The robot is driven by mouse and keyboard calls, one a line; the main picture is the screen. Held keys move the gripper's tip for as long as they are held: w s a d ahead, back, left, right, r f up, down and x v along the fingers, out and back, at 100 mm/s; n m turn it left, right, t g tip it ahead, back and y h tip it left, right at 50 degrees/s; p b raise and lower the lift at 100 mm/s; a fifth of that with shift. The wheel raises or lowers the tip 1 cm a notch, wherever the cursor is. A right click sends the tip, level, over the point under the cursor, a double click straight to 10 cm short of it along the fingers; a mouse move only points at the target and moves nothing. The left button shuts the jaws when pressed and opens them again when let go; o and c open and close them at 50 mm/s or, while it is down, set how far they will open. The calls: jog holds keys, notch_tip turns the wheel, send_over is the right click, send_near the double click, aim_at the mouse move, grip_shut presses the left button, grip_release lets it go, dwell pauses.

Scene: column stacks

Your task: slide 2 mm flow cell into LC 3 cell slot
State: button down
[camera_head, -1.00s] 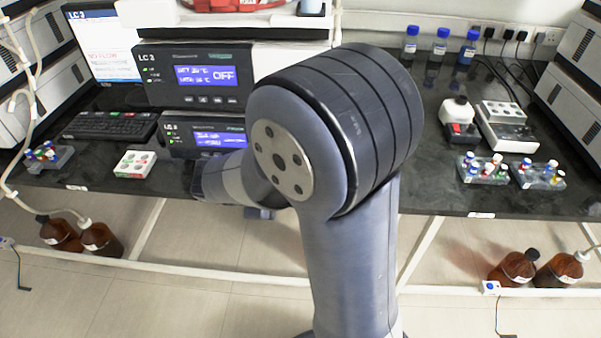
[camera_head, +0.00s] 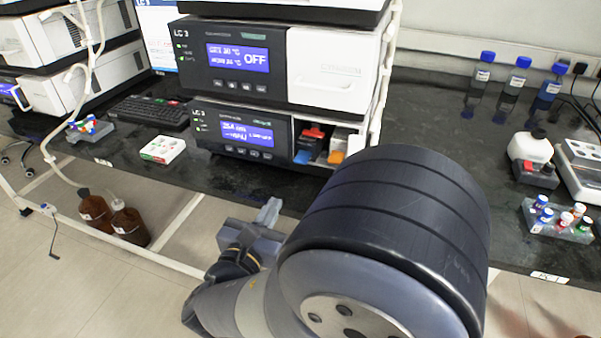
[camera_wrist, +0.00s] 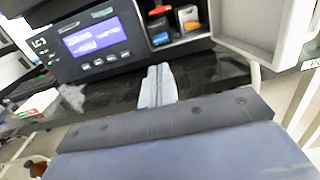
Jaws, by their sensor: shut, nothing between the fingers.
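The lower LC 3 module (camera_head: 235,133) stands on the bench with its front compartment open; it also shows in the wrist view (camera_wrist: 95,40). Inside are a dark block with a red top and blue front (camera_wrist: 158,26) and a pale block with an orange part (camera_wrist: 187,18). I cannot read any 2 mm label, nor tell which is the flow cell or where the cell slot lies. An open white door (camera_wrist: 265,28) hangs right of the compartment. My gripper (camera_head: 270,208) is shut and empty, in front of the bench edge, below and in front of the module; its fingers (camera_wrist: 158,82) point towards the module.
An upper LC 3 module (camera_head: 240,62) reading OFF sits on top. Left on the bench are a small white box with coloured spots (camera_head: 162,150), a keyboard (camera_head: 150,112) and a vial rack (camera_head: 90,130). Blue-capped bottles (camera_head: 515,78) stand right. Bare bench lies before the module.

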aim_at(300, 162)
jog(key=b+x, duration=0.1)
jog(key=x, duration=1.1)
jog(key=shift+w+d+b, duration=0.1)
jog(key=shift+w+b, duration=0.2)
jog(key=shift+b, duration=0.1)
jog(key=shift+x, duration=1.5)
jog(key=shift+s, duration=0.1)
